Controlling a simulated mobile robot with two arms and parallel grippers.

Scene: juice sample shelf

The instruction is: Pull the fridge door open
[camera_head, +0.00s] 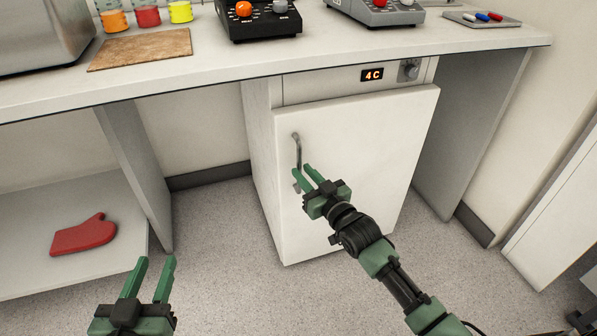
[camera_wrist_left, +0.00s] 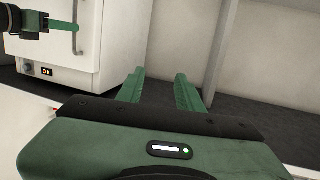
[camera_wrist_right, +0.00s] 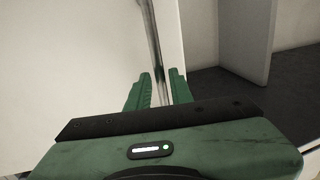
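The white fridge door (camera_head: 365,160) under the counter looks shut. Its metal handle (camera_head: 298,150) is an upright bar near the door's left edge. My right gripper (camera_head: 303,174) is at the lower part of the handle. In the right wrist view the handle (camera_wrist_right: 154,45) runs down between the fingers of my right gripper (camera_wrist_right: 161,90); they stand apart, and I see no firm grip on it. My left gripper (camera_head: 150,268) is open and empty, low at the front left, away from the fridge. The left wrist view also shows the handle (camera_wrist_left: 76,28).
A red oven mitt (camera_head: 84,236) lies on a low shelf at left. The floor (camera_head: 225,230) before the door is clear.

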